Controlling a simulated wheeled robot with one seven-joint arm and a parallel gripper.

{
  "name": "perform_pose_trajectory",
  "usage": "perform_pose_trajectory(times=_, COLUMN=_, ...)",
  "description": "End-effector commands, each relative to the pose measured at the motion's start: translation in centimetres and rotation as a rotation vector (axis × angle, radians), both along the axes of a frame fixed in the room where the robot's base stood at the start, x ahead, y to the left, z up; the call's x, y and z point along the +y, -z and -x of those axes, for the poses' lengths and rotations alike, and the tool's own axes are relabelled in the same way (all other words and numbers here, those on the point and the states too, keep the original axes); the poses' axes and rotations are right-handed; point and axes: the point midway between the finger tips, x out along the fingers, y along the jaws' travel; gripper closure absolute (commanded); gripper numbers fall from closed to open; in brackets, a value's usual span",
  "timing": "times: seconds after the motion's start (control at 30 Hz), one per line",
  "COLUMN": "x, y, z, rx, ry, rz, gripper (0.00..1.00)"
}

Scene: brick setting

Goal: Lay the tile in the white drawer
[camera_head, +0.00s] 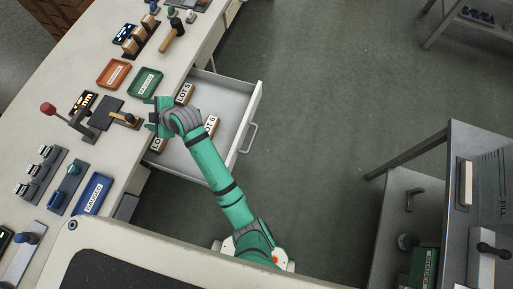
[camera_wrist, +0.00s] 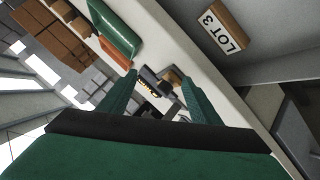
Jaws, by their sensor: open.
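The white drawer (camera_head: 238,92) stands pulled out from the light worktop. Inside it lie tan labelled blocks, LOT 5 (camera_head: 185,94), LOT 6 (camera_head: 211,124) and one partly hidden by my arm (camera_head: 158,144). A tan block reading LOT 3 (camera_wrist: 228,31) shows at upper right in the wrist view. My gripper (camera_head: 152,114) is over the worktop edge beside the drawer's inner end. In the wrist view its fingers (camera_wrist: 160,90) are apart, with nothing clearly held. I cannot tell which thing is the tile.
Green (camera_head: 145,82), orange (camera_head: 114,74) and blue (camera_head: 94,193) trays sit on the worktop. A grey bench (camera_head: 478,140) is at right. The floor between is clear.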

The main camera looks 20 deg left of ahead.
Motion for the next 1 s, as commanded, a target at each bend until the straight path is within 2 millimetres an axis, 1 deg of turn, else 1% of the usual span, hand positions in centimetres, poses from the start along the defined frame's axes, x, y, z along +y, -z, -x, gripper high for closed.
perform_pose_trajectory(times=0.03, x=-0.2, y=-0.1, z=0.3, rx=0.039, ry=0.068, rz=-0.054, gripper=0.42)
perform_pose_trajectory(times=0.17, x=-1.9, y=-0.7, z=0.0, rx=0.126, ry=0.260, rz=-0.191, gripper=0.42)
perform_pose_trajectory(times=0.27, x=-4.1, y=-0.7, z=-0.2, rx=0.190, ry=0.414, rz=-0.287, gripper=0.42)
perform_pose_trajectory(times=0.37, x=-7.0, y=-0.4, z=-0.2, rx=0.246, ry=0.564, rz=-0.374, gripper=0.42)
perform_pose_trajectory(times=0.47, x=-10.2, y=0.2, z=0.3, rx=0.294, ry=0.709, rz=-0.452, gripper=0.42)
perform_pose_trajectory(times=0.57, x=-13.9, y=0.9, z=1.1, rx=0.330, ry=0.850, rz=-0.520, gripper=0.42)
perform_pose_trajectory(times=0.63, x=-16.7, y=1.4, z=2.0, rx=0.347, ry=0.945, rz=-0.563, gripper=0.42)
perform_pose_trajectory(times=0.77, x=-22.3, y=2.2, z=4.2, rx=0.362, ry=1.112, rz=-0.631, gripper=0.42)
perform_pose_trajectory(times=0.8, x=-24.1, y=2.3, z=5.0, rx=0.362, ry=1.160, rz=-0.650, gripper=0.42)
perform_pose_trajectory(times=0.87, x=-26.8, y=2.5, z=6.3, rx=0.357, ry=1.229, rz=-0.675, gripper=0.42)
perform_pose_trajectory(times=0.9, x=-28.5, y=2.5, z=7.2, rx=0.351, ry=1.271, rz=-0.691, gripper=0.42)
perform_pose_trajectory(times=0.97, x=-31.2, y=2.3, z=8.8, rx=0.338, ry=1.330, rz=-0.711, gripper=0.42)
perform_pose_trajectory(times=1.0, x=-32.9, y=2.1, z=9.8, rx=0.327, ry=1.367, rz=-0.724, gripper=0.42)
